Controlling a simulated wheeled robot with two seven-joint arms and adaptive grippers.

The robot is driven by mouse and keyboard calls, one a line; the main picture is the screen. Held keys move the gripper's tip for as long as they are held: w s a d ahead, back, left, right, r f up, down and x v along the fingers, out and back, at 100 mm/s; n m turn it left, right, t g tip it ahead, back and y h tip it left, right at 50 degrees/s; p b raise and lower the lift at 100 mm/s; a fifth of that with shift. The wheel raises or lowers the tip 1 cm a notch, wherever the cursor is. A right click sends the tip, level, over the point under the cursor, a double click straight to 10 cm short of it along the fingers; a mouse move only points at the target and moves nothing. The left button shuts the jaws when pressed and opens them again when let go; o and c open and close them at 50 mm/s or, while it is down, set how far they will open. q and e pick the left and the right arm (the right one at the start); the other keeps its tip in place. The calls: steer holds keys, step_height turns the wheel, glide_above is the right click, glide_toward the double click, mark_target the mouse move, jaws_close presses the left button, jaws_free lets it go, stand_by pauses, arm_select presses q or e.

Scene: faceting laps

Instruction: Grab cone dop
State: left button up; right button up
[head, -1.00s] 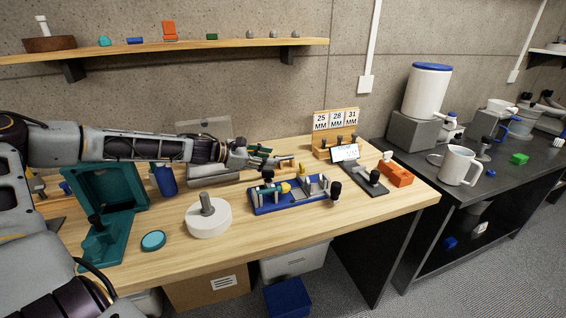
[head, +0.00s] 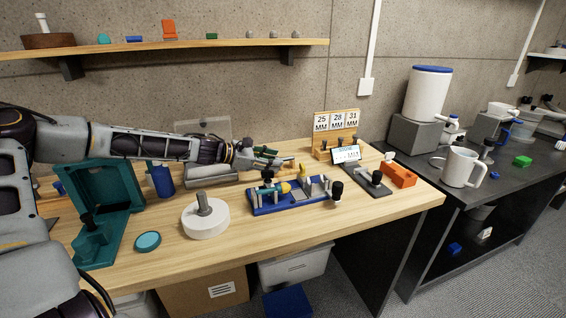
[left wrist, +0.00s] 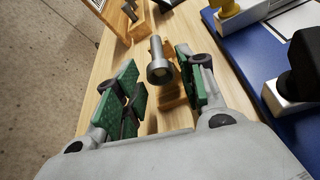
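My left gripper (head: 270,158) is over the back middle of the wooden table, behind the blue fixture (head: 262,208). In the left wrist view its green-padded fingers (left wrist: 158,72) are apart. A grey metal dop (left wrist: 158,65) with a round, cylindrical head and thinner stem shows between them, with a gap on each side. A small wooden block (left wrist: 172,92) lies below it. I cannot tell whether its head is cone-shaped. The wooden rack (head: 337,150) with 25, 28 and 31 MM cards holds dark dops to the right of the gripper. My right gripper is not in view.
A white round lap (head: 205,222) with a grey post, a teal disc (head: 148,241) and a teal open case (head: 128,205) are on the left. A dark plate (head: 366,181) with a small display and an orange block (head: 399,175) are on the right. The front table strip is clear.

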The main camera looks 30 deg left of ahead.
arm_select(q)
steer(key=shift+c, duration=0.5)
jaws_close()
steer(key=shift+r, duration=0.1)
steer(key=shift+r, duration=0.5)
step_height(320, 180, up, 9)
steer(key=p, duration=0.3)
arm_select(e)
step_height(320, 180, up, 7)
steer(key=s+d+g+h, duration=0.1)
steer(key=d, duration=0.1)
arm_select(q)
steer(key=shift+f, duration=0.1)
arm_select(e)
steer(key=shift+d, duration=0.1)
